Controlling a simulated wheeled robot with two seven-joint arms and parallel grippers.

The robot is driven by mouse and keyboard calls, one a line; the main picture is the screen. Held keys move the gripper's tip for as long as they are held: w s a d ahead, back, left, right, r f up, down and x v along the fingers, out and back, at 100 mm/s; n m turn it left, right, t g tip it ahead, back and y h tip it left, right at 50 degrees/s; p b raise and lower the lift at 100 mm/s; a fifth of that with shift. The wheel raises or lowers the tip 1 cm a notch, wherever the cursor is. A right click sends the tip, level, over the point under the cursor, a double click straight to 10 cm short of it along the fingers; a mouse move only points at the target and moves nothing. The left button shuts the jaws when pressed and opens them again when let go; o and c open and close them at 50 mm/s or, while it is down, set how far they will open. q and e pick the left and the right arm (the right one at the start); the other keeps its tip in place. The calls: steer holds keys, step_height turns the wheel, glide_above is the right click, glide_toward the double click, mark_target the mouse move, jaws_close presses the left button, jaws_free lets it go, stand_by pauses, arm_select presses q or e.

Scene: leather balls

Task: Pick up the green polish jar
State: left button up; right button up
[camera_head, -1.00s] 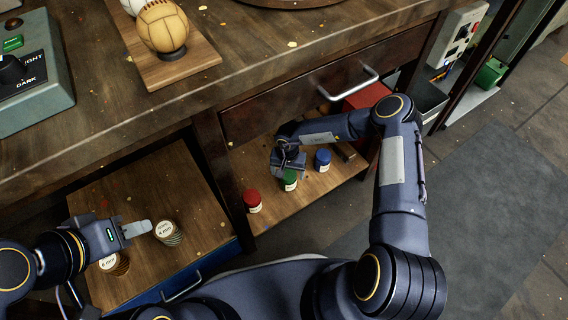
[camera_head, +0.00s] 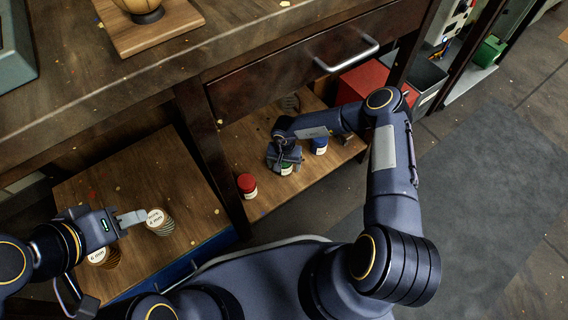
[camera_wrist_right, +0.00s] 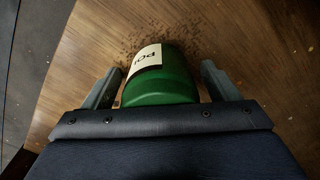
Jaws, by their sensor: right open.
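The green polish jar (camera_head: 286,170) stands on the low wooden shelf under the bench, between a red jar (camera_head: 247,186) and a blue jar (camera_head: 319,146). In the right wrist view the green jar (camera_wrist_right: 160,78), with a white label, lies between the two fingers of my right gripper (camera_wrist_right: 158,85). The fingers are open, with a gap visible on each side. In the head view my right gripper (camera_head: 284,160) is over the green jar and hides part of it. My left gripper (camera_head: 131,218) is at the left, close beside a stack of labelled round pieces (camera_head: 160,223).
A second stack (camera_head: 104,257) stands below my left gripper on the wooden cabinet top (camera_head: 140,180). A drawer with a metal handle (camera_head: 346,53) overhangs the shelf (camera_head: 245,150). A red box (camera_head: 365,83) is at the shelf's right. Grey floor mat (camera_head: 470,210) lies clear.

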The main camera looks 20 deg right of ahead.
steer(key=c, duration=1.3)
steer(key=shift+o, duration=0.2)
step_height(320, 180, up, 10)
steer(key=p, duration=0.4)
steer(key=shift+p, duration=0.4)
